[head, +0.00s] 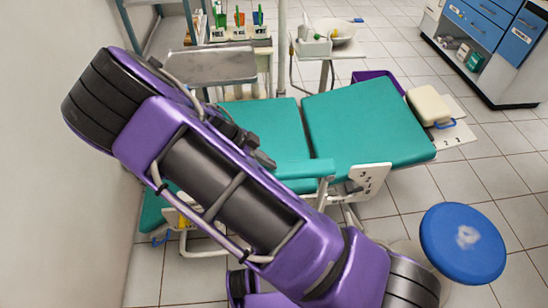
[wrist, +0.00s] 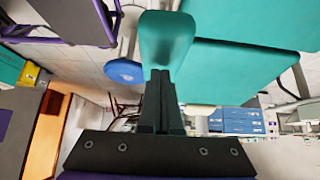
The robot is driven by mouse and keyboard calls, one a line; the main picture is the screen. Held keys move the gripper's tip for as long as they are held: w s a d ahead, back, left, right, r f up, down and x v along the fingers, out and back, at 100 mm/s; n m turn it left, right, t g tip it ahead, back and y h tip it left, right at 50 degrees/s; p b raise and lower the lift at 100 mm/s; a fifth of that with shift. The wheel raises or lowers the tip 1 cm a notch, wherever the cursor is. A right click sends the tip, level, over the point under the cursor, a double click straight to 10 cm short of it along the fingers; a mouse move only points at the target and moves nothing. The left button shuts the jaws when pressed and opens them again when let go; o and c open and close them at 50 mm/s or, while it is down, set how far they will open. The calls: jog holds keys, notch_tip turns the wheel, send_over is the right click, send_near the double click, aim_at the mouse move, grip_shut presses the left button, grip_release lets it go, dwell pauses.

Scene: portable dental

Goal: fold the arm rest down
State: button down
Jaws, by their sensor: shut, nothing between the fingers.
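The arm rest (head: 303,169) is a narrow teal pad along the near side of the teal dental chair (head: 368,120). It lies roughly level in the head view, its right end by a white bracket (head: 369,180). My gripper (head: 265,161) is at the pad's left part, partly hidden by my purple arm. In the wrist view my gripper (wrist: 161,76) has its dark fingers shut together and empty. The rounded arm rest (wrist: 166,38) shows straight beyond the fingertips and overlaps them in the picture. I cannot tell whether they touch.
A blue round stool (head: 463,243) stands at the front right. A metal tray (head: 205,66) and a stand with a white bowl (head: 337,32) are behind the chair. Blue drawers (head: 475,28) stand at the back right. A wall (head: 50,150) closes the left side.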

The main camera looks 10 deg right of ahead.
jog(key=shift+a+f+b, duration=0.25)
jog(key=shift+f+b, duration=0.1)
jog(key=shift+f, duration=0.35)
jog(key=shift+s+f, duration=0.1)
jog(key=shift+f, duration=0.05)
jog(key=shift+a, duration=0.1)
